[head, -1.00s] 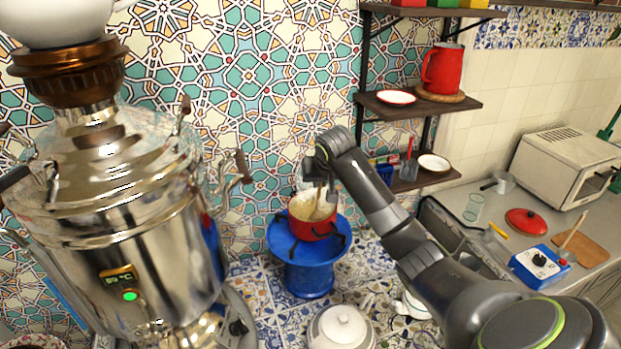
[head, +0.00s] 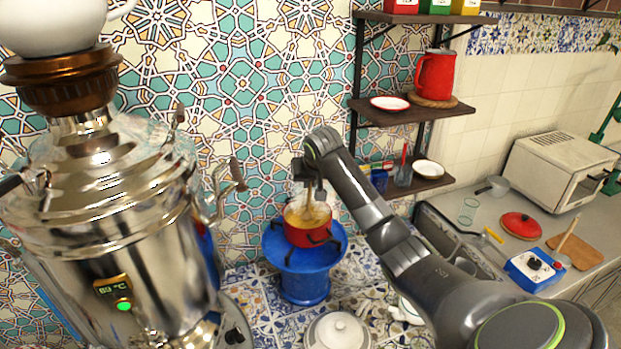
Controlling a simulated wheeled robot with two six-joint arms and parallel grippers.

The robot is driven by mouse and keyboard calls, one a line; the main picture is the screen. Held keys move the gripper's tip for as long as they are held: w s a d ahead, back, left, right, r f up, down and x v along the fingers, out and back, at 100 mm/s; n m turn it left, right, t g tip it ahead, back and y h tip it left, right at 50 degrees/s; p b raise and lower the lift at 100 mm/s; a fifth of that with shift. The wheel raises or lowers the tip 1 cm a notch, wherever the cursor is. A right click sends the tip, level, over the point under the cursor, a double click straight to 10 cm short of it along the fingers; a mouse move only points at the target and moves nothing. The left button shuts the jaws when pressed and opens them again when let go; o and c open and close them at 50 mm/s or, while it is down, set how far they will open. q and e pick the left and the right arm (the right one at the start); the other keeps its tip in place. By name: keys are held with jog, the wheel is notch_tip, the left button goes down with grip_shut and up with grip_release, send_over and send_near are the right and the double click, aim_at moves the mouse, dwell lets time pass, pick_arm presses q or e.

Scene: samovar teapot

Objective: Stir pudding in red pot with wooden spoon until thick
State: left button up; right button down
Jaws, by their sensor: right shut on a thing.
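The red pot (head: 307,236) stands on a round blue stand (head: 302,259) in the middle of the head view. Pale yellow pudding (head: 294,220) shows inside it. My right gripper (head: 309,184) is above the pot and shut on the wooden spoon (head: 309,206), whose lower end is down in the pudding. The spoon's tip is hidden in the pot. My left gripper is not in view.
A large metal samovar (head: 110,215) fills the left side. A white lidded pot (head: 338,332) stands in front of the blue stand. Shelves (head: 412,109) hang behind my right arm. A counter at right holds a red lid (head: 520,225) and a white oven (head: 562,170).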

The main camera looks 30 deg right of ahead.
jog(key=shift+s, duration=0.2)
jog(key=shift+w, duration=0.1)
jog(key=shift+a+r, duration=0.1)
notch_tip(320, 180, up, 10)
jog(key=s, duration=0.1)
jog(key=shift+s+a, duration=0.15)
jog(key=shift+s, duration=0.05)
dwell(0.8)
